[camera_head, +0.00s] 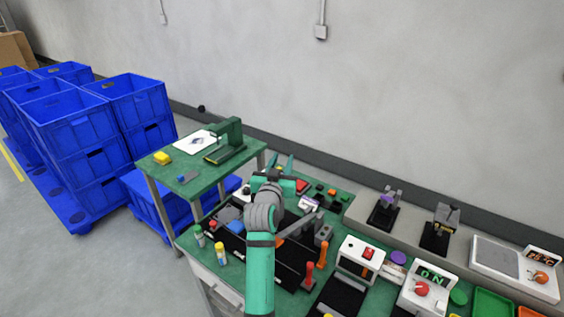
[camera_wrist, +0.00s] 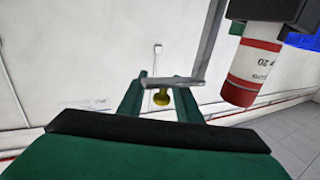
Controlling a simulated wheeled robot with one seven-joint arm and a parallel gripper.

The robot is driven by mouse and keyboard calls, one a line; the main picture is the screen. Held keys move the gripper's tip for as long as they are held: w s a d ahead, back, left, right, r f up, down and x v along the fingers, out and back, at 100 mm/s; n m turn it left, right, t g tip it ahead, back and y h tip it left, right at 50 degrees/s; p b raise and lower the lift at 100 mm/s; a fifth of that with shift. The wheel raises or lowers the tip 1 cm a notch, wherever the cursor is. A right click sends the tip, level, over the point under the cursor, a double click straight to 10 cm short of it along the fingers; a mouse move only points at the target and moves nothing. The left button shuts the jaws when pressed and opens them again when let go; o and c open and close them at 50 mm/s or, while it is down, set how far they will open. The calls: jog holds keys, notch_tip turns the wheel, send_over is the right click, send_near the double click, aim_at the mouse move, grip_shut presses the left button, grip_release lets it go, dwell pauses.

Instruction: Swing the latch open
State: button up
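My gripper (camera_head: 280,166) is raised over the back of the green workbench in the head view, its two green fingers apart. In the wrist view my gripper (camera_wrist: 160,92) also has its fingers spread. A grey metal bar (camera_wrist: 180,81) lies across the fingertips, joined at its right end to a slanting grey post. A brass-yellow knob (camera_wrist: 161,97) shows below the bar, between the fingers, with a narrow gap seeming to remain on each side. This bar and knob look like the latch. Contact with the fingers cannot be told. In the head view I cannot make out the latch.
A red-and-white cylinder (camera_wrist: 254,72) hangs under a dark block, right of the fingers. The workbench (camera_head: 190,243) is crowded with tools and a control box (camera_head: 362,256). A green press (camera_head: 228,139) stands on a side table. Blue crates (camera_head: 70,130) are stacked at left.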

jog(key=shift+r, duration=0.1)
jog(key=s+r, duration=1.2)
jog(key=s, duration=0.2)
jog(key=shift+a+r, duration=0.15)
jog(key=shift+r, duration=0.25)
